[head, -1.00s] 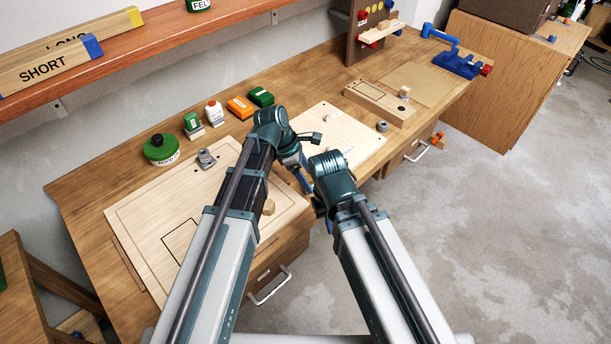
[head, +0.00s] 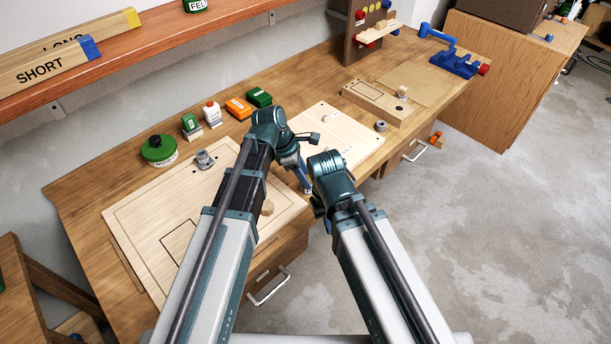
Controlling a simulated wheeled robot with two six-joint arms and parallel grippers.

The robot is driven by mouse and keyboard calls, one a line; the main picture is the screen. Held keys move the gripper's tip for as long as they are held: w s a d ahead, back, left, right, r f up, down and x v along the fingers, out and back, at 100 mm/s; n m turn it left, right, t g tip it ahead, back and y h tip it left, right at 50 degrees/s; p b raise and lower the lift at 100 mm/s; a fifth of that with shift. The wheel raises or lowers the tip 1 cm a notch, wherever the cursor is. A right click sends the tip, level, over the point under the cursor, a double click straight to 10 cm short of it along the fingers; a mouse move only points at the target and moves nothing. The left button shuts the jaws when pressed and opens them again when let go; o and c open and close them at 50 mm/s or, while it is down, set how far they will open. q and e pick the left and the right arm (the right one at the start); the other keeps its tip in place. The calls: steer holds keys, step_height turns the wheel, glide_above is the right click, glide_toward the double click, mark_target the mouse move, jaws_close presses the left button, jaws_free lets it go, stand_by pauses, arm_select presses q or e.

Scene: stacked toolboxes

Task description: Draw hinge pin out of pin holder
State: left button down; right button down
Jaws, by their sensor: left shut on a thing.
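My left gripper (head: 305,183) points down past the front left corner of the pale board (head: 346,138), near the bench's front edge. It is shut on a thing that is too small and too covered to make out. My right arm's wrist (head: 331,172) is just right of it, and the right gripper's fingers are hidden behind that wrist. I cannot pick out the hinge pin or the pin holder for certain. The area around the left fingertips is largely covered by my two arms.
A large wooden panel (head: 150,215) lies at the left of the bench. A green tin (head: 158,150), several small boxes and bottles line the back. A wooden block (head: 372,101) and a blue vise (head: 459,65) are farther right. Drawer handles (head: 270,290) stick out in front.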

arm_select(q)
steer(key=shift+r, duration=0.15)
steer(key=shift+r+p, duration=2.35)
steer(key=shift+p, duration=0.1)
steer(key=shift+r, duration=0.1)
step_height(320, 180, up, 4)
steer(key=p, duration=0.4)
step_height(320, 180, down, 2)
steer(key=shift+f+b, duration=0.2)
steer(key=shift+b, duration=0.9)
steer(key=shift+r, duration=0.1)
